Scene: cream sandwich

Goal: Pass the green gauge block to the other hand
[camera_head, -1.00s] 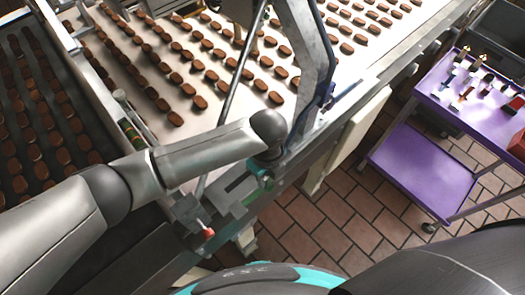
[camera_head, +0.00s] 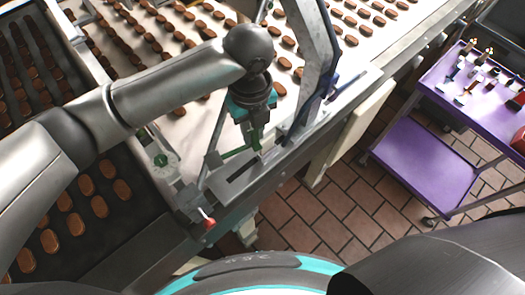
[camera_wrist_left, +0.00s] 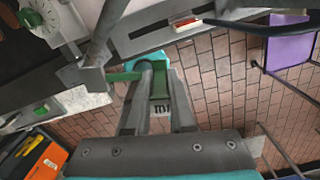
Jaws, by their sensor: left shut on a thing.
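The green gauge block (camera_wrist_left: 159,88) shows between the two fingers of my left gripper (camera_wrist_left: 157,112) in the left wrist view. It has a pale marked end, and a green part reaches out to the left past one finger. My left gripper (camera_head: 254,146) is shut on it and points down beside the conveyor's side frame in the head view. There the block (camera_head: 236,152) shows only as a small green strip at the fingertips. I cannot tell whether it touches the metal frame behind it. My right gripper is not in view.
The conveyor belt (camera_head: 190,126) carries rows of brown biscuits. A metal bracket (camera_head: 312,70) rises right of my left gripper. A green-centred dial (camera_head: 160,160) and a red-tipped lever (camera_head: 208,223) are on the machine. A purple trolley (camera_head: 425,170) stands right, beyond open tiled floor.

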